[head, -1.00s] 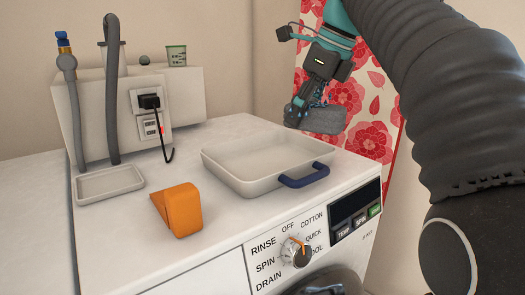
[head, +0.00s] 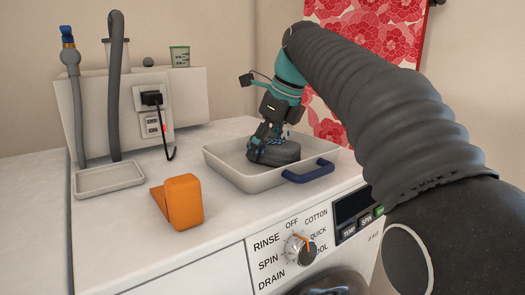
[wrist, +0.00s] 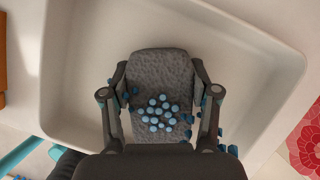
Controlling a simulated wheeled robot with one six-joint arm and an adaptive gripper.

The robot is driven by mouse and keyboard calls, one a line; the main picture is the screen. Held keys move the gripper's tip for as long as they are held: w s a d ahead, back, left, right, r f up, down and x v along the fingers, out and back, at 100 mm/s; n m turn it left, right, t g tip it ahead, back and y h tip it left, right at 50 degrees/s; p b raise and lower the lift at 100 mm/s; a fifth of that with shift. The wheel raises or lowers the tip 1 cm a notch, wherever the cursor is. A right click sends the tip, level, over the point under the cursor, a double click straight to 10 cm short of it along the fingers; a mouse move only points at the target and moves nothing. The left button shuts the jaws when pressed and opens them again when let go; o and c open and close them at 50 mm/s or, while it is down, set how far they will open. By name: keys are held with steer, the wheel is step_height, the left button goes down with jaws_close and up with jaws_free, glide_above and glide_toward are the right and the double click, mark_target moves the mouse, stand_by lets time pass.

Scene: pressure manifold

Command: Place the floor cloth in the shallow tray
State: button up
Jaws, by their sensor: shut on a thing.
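The floor cloth (head: 275,152) is a dark grey, textured, folded pad. My gripper (head: 266,140) is shut on it, with a finger on each side in the wrist view (wrist: 160,100). The shallow tray (head: 232,178) is off-white with a dark blue handle (head: 308,172) and sits on the washing machine top. The cloth is inside the tray's outline, low over its floor in the head view. I cannot tell whether it touches the tray floor. In the wrist view the tray's wall (wrist: 52,75) surrounds the cloth on the far sides.
An orange wedge-shaped object (head: 182,201) stands left of the tray. A small white dish (head: 108,178) lies farther left, below a hose (head: 116,90). A black plug (head: 151,98) with a hanging cord is behind. The control dial (head: 300,248) is on the front.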

mark_target(283, 144)
steer(key=shift+f, duration=0.1)
steer(key=o, duration=1)
steer(key=p+v, duration=0.4)
steer(key=v, duration=0.8)
